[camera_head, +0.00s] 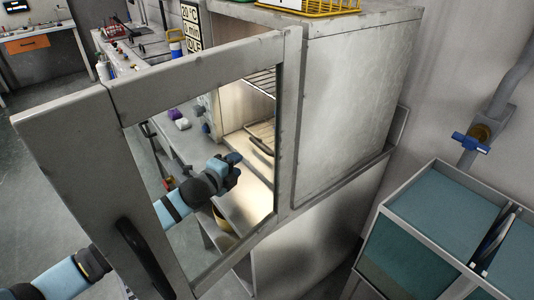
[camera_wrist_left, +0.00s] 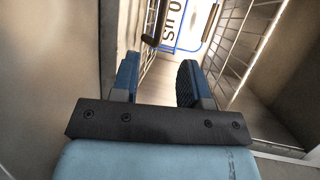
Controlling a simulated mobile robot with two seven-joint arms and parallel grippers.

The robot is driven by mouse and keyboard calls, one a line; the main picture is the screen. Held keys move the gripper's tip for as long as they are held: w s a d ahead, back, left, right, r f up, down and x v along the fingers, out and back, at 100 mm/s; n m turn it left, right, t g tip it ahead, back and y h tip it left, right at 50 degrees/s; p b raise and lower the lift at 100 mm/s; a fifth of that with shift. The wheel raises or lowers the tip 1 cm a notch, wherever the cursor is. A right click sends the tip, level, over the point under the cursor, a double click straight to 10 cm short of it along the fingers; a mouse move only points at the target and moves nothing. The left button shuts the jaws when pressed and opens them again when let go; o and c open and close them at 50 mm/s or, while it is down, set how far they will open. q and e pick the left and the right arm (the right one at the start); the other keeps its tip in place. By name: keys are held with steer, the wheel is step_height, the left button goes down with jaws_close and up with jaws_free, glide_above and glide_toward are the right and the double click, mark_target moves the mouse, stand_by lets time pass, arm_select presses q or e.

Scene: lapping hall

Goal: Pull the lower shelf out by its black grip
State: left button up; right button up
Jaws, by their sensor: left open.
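The lower shelf (camera_head: 264,130) sits inside the lit cabinet and shows through the window of the open door in the head view. Its black grip (camera_head: 262,146) is at the shelf's front edge. A dark bar that looks like the grip (camera_wrist_left: 155,24) shows beyond the fingers at the top of the left wrist view. My left gripper (camera_head: 234,168) is in front of the cabinet opening, below and left of the grip in the head view. Its blue fingers (camera_wrist_left: 158,78) are apart with nothing between them. My right gripper is not in view.
The open door (camera_head: 65,150), with a dark handle (camera_head: 145,258), stands between the head camera and my left gripper. An upper wire rack (camera_head: 262,82) is above the shelf. A teal-topped bin (camera_head: 440,215) stands at right. A bench (camera_head: 180,150) extends left of the cabinet.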

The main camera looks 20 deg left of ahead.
arm_select(q)
steer(key=x, duration=0.4)
steer(key=b+x, duration=0.1)
steer(key=x, duration=0.9)
steer(key=shift+w+a+r+b, duration=0.1)
steer(key=shift+w+r+b, duration=0.1)
steer(key=shift+r+b, duration=0.1)
steer(key=shift+c, duration=0.2)
jaws_close()
